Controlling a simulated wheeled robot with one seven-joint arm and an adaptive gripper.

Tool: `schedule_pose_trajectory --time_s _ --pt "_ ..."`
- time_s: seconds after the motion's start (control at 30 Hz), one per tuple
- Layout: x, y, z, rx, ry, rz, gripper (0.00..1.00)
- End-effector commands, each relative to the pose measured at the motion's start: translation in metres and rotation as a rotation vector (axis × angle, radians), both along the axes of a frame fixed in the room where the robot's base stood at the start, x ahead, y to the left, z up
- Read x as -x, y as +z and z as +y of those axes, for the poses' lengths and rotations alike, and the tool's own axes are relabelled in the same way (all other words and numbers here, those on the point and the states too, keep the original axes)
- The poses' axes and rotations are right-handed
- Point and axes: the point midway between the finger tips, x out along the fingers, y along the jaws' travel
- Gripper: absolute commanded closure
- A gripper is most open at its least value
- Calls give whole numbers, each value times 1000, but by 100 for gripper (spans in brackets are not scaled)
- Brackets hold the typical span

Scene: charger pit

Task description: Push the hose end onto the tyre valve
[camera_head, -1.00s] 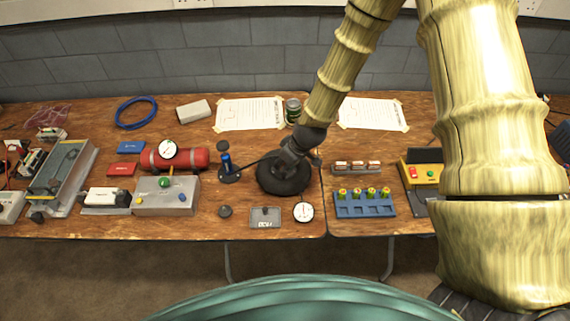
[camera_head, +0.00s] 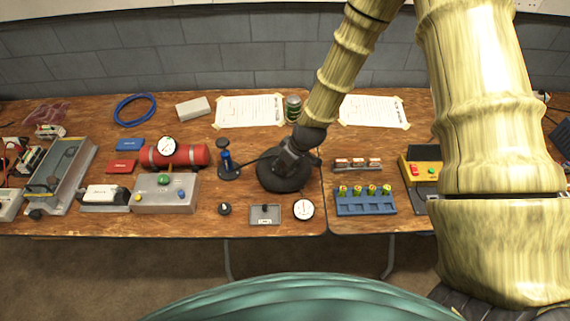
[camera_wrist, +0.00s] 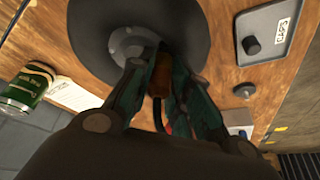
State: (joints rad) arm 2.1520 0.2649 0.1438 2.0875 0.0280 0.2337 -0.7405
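The tyre (camera_head: 270,178) is a black disc lying flat on the wooden table; in the wrist view it is a dark ring (camera_wrist: 90,42) with a grey hub (camera_wrist: 130,44). My gripper (camera_head: 290,160) is over the tyre. In the wrist view my gripper (camera_wrist: 162,80) has its fingers on either side of a brown hose end (camera_wrist: 159,82) and seems shut on it, close over the hub. The black hose (camera_wrist: 157,115) hangs from the hose end. The tyre valve is hidden behind the fingers, so I cannot tell whether the hose end touches it.
A green can (camera_head: 292,108) stands behind. A gauge (camera_head: 303,209) and a grey switch plate (camera_head: 265,214) lie in front. A blue rack (camera_head: 365,206) stands to the right.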

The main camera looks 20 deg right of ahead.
Motion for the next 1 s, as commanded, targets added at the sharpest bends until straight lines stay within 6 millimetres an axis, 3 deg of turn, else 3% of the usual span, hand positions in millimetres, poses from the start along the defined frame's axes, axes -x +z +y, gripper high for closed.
schedule_pose_trajectory --time_s 0.03,0.13,0.57,1.0 --pt "0 0 0 0 0 0 72" --pt "0 0 0 0 0 0 56" --pt "1 5 -1 0 0 0 56" --pt "18 55 -12 0 0 -2 56"
